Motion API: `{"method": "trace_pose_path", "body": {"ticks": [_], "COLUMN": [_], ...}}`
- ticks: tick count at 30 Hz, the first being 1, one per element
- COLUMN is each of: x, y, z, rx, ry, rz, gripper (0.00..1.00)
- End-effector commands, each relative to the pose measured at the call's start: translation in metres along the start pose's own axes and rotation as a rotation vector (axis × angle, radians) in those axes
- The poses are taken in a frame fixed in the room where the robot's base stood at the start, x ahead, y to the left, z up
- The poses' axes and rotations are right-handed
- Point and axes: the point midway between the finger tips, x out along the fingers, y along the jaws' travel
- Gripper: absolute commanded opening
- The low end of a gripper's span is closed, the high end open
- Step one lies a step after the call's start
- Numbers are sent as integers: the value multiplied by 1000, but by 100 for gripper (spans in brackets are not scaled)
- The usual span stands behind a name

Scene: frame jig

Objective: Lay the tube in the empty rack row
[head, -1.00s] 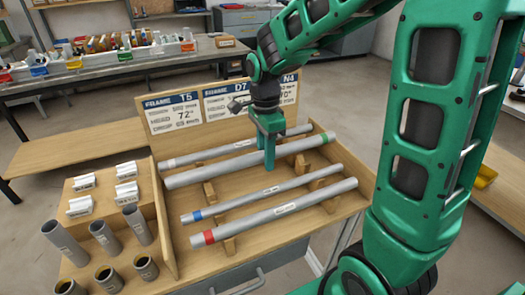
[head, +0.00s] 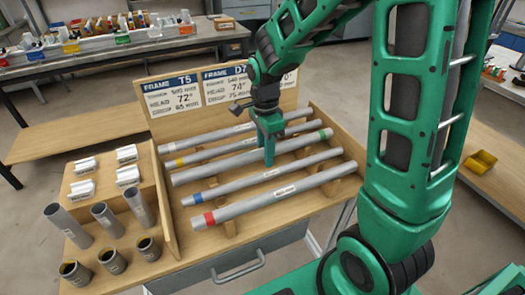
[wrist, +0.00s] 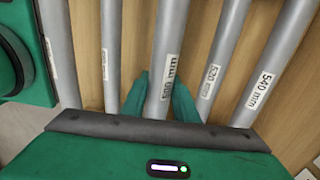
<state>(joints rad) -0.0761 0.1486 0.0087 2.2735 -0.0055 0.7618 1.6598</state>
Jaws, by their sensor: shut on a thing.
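My gripper (head: 269,158) is shut on a grey tube with a green end band (head: 212,168). In the wrist view the fingers (wrist: 160,92) straddle this middle tube (wrist: 172,45) near its white label. The tube lies across the wooden rack (head: 330,125), roughly parallel to the others and near their height. It is between a yellow-banded tube (head: 200,155) and a blue-banded tube (head: 235,186). A red-banded tube (head: 250,205) is nearest, and another grey tube (head: 222,134) is farthest back. I cannot tell whether the held tube touches its supports.
Left of the rack, several short upright tubes (head: 105,216) and white labelled blocks (head: 82,166) stand on wooden steps. A board with frame cards (head: 172,95) rises behind. A yellow bin (head: 480,162) is at the right. Neighbouring tubes leave narrow gaps beside the fingers.

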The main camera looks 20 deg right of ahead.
Motion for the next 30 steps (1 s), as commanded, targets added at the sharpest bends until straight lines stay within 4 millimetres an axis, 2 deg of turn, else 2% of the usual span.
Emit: {"method": "trace_pose_path", "body": {"ticks": [29,30], "x": [3,3], "y": [-1,-1], "z": [0,0], "rx": [0,1], "ry": [0,0], "rz": [-1,-1], "gripper": [4,31]}}
